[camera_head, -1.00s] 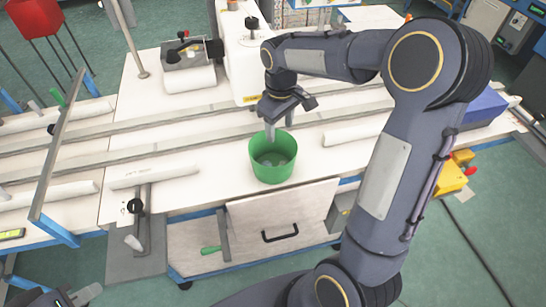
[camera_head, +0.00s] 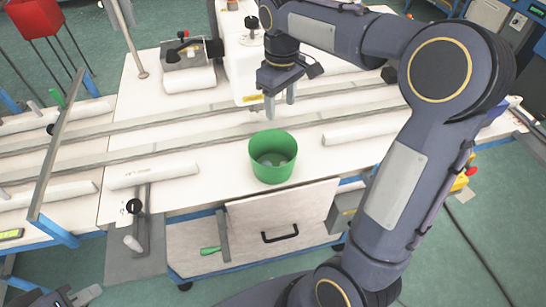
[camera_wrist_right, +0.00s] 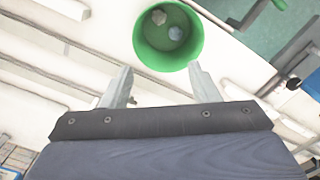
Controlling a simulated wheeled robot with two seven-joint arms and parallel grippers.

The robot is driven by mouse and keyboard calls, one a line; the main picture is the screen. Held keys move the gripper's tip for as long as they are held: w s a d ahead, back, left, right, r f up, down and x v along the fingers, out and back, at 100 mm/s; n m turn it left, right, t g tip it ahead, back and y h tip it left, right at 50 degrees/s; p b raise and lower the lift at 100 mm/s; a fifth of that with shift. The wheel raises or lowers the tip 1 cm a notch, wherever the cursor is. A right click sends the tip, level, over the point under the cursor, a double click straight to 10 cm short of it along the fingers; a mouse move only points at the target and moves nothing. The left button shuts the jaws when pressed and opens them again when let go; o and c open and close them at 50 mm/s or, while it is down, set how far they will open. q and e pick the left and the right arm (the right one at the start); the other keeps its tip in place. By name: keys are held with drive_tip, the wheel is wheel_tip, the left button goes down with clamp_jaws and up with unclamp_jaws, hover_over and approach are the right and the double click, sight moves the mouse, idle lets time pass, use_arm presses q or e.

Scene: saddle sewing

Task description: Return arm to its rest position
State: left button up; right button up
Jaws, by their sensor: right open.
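My right gripper (camera_head: 280,107) is open and empty, with its fingers pointing down. It is above and just behind the green bucket (camera_head: 273,158), clear of the rim. In the right wrist view both fingers (camera_wrist_right: 161,76) are spread apart with nothing between them. The bucket (camera_wrist_right: 168,40) also shows there, with small greyish pieces (camera_wrist_right: 176,33) inside. My right arm (camera_head: 395,185) reaches in from the lower right and is bent at the elbow. My left gripper (camera_head: 66,297) shows only in part at the bottom left corner, and its jaw state is unclear.
The white worktable (camera_head: 222,180) carries long metal rails and white rolls (camera_head: 155,175). A white machine head (camera_head: 242,60) stands just behind and left of my right gripper. A drawer (camera_head: 280,215) is below the bucket. A red container (camera_head: 35,15) is at the upper left.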

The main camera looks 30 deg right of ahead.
drive_tip(key=s+a+f+m+t+y, duration=0.2)
drive_tip(key=s+a+m, duration=0.1)
drive_tip(key=s, duration=0.8)
drive_tip(key=s+a+f+m+t+y, duration=0.1)
drive_tip(key=s+a+f+m+t, duration=0.1)
drive_tip(key=s, duration=0.9)
drive_tip(key=shift+a+m+t+y, duration=0.4)
drive_tip(key=shift+a+t, duration=0.4)
drive_tip(key=shift+a, duration=0.4)
idle(0.6)
